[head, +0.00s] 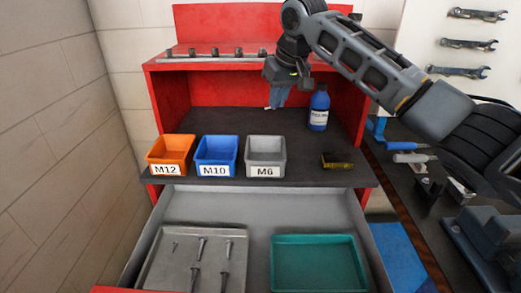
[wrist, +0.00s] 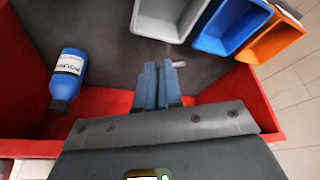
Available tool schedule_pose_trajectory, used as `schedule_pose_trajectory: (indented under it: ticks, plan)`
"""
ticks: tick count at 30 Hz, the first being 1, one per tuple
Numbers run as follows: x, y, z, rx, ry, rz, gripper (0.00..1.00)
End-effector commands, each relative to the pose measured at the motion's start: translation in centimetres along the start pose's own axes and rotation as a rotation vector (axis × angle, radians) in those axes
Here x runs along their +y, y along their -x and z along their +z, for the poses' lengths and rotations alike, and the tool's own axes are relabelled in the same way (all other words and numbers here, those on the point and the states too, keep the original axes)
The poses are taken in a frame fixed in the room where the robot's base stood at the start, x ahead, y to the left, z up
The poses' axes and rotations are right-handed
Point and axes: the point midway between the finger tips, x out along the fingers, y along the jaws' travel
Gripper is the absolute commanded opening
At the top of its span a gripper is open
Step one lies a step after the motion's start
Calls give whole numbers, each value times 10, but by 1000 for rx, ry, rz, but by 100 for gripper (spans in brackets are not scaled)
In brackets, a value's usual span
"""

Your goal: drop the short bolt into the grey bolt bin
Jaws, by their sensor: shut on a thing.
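My gripper (head: 276,104) hangs from the arm above the back of the dark shelf, behind the grey bin and left of the blue bottle. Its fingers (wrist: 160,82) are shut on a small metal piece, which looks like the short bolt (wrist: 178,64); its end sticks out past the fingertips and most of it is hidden. The grey bolt bin (head: 265,145), labelled M6, stands on the shelf at the right end of the bin row. It also shows at the top of the wrist view (wrist: 165,20), ahead of the fingertips and apart from them. It looks empty.
Blue M10 (head: 215,147) and orange M12 (head: 170,148) bins stand left of the grey one. A blue bottle (head: 319,108) and a dark yellowish box (head: 337,160) are to the right. The open drawer below holds a metal tray (head: 150,270) with several bolts and a green tray (head: 315,263).

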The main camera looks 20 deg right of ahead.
Motion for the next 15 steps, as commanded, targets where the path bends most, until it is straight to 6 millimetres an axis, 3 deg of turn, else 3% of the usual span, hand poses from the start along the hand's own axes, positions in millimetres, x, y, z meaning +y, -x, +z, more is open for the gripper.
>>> schedule_pose_trajectory:
  ticks: [8, 15]
  plan:
    - [0, -16, 7, -1, 0, 0, 0]
    - [0, -41, 17, 0, 1, 1, 0]
